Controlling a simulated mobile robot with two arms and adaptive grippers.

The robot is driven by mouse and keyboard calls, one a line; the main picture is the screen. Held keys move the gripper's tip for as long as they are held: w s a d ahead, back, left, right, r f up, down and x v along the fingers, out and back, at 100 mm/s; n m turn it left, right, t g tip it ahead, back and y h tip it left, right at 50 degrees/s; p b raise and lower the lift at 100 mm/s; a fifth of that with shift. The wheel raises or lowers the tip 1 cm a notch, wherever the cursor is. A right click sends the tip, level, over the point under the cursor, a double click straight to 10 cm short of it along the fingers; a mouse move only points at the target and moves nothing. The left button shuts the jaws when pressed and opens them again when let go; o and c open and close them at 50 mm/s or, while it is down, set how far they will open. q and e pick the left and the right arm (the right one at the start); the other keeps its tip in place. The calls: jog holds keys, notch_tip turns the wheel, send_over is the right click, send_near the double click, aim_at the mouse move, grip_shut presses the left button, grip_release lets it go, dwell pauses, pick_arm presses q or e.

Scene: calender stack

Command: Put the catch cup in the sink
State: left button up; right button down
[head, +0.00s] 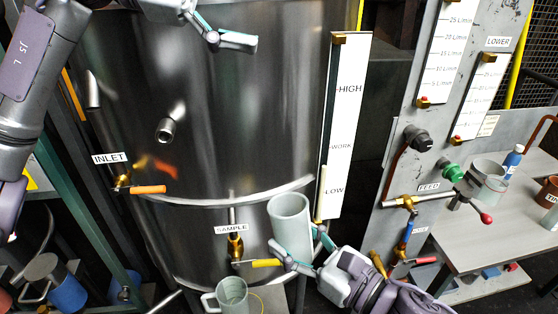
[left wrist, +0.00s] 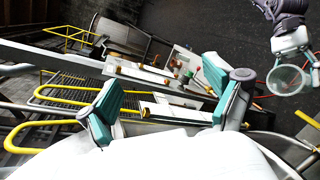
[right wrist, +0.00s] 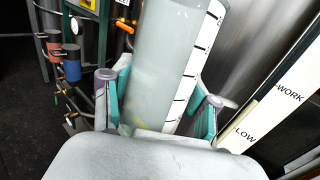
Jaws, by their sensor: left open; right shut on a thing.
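A tall translucent pale cup (head: 289,215) is held upright or nearly so in my right gripper (head: 300,246), in front of the steel tank. The right wrist view shows the cup (right wrist: 163,65) between the teal fingers, with a white scale strip with black ticks along its side. A shorter handled cup (head: 232,295) stands below the SAMPLE valve, partly cut off by the frame. I cannot tell which of the two is the catch cup. My left gripper (head: 226,40) is open and empty, high before the tank; its fingers also show in the left wrist view (left wrist: 165,100). No sink is clearly recognisable.
The SAMPLE valve (head: 236,245) with its yellow handle is close left of the held cup. The level gauge (head: 348,120) stands behind it. At right, a table (head: 480,235) holds a clear bowl-like vessel (head: 487,172), a blue bottle (head: 513,157) and brown jars.

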pick_arm(q)
jog(key=s+d+f+m+y, duration=0.4)
jog(key=d+f+m+y, duration=0.15)
jog(key=f, duration=0.35)
jog(key=m+y, duration=0.8)
send_near(292, 226)
jog(key=w+f, duration=0.1)
jog(key=w, duration=0.1)
jog(key=x, duration=1.1)
jog(key=shift+w+f, duration=0.2)
jog(key=shift+f, duration=0.2)
jog(key=shift+d, duration=0.1)
jog(key=c, duration=1.2)
pick_arm(e)
jog(key=shift+c, duration=1.1)
grip_release()
